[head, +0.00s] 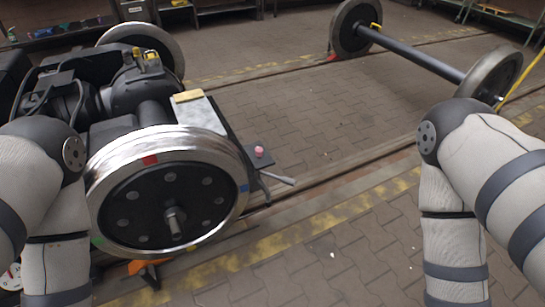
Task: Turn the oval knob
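No knob that is clearly oval can be made out. A small pink-red knob (259,151) sits on a dark mount just right of the large steel wheel (168,140), and its exact shape is too small to tell. A grey lever (279,178) sticks out to the right below it. My two forearms hang down at the left and right of the head view, and both grippers are below the picture's edge.
The bogie (120,95) with motor and cables fills the left. A separate wheelset (420,56) stands at the back right. An orange chock (150,268) is under the near wheel. Brick floor (330,110) between them is clear. Benches line the back.

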